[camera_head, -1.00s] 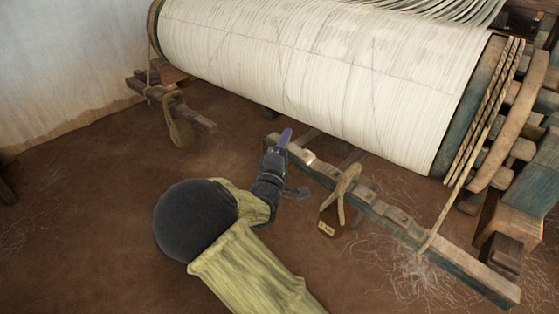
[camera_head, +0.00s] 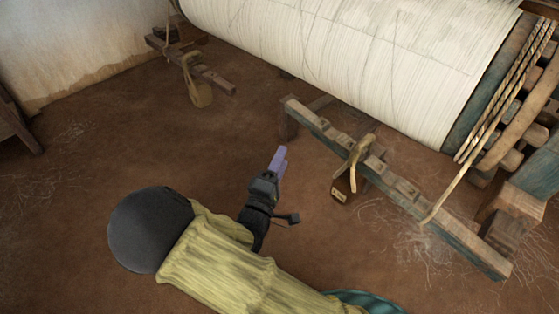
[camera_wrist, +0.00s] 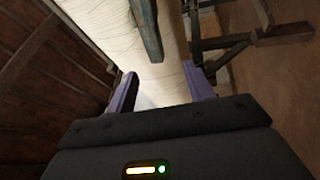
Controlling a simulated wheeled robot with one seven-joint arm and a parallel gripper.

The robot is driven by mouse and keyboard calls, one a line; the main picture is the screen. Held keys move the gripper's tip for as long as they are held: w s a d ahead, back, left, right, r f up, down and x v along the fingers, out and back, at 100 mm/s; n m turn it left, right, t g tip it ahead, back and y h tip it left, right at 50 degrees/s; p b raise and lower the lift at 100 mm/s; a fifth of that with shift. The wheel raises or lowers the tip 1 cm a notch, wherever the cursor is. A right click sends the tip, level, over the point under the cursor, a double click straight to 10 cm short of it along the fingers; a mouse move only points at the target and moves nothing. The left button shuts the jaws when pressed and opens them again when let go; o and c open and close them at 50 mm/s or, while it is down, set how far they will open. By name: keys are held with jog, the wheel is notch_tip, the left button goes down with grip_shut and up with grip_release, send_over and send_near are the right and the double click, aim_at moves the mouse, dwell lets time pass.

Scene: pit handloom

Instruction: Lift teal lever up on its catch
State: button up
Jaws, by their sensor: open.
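The lever (camera_head: 325,130) is a long worn wooden bar with teal paint, clearest toward its lower right end. It slants from the middle of the head view to the lower right, below the big roll. A cord and a tagged weight (camera_head: 341,188) hang from its middle, and a rope runs up from it on the right. My gripper (camera_head: 278,158) is open and empty, left of the lever and apart from it in the picture. In the wrist view a teal-grey bar (camera_wrist: 148,32), likely the lever, lies ahead of my open fingers (camera_wrist: 160,88). I cannot make out the catch.
The cream warp roll (camera_head: 350,60) fills the upper right. Its wooden wheel and ropes (camera_head: 505,90) are at the right. A second bar with a weight (camera_head: 198,92) stands at the back left by the wall. The brown floor left of my gripper is clear.

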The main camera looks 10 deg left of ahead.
jog(key=shift+s, duration=0.25)
jog(key=shift+c, duration=0.2)
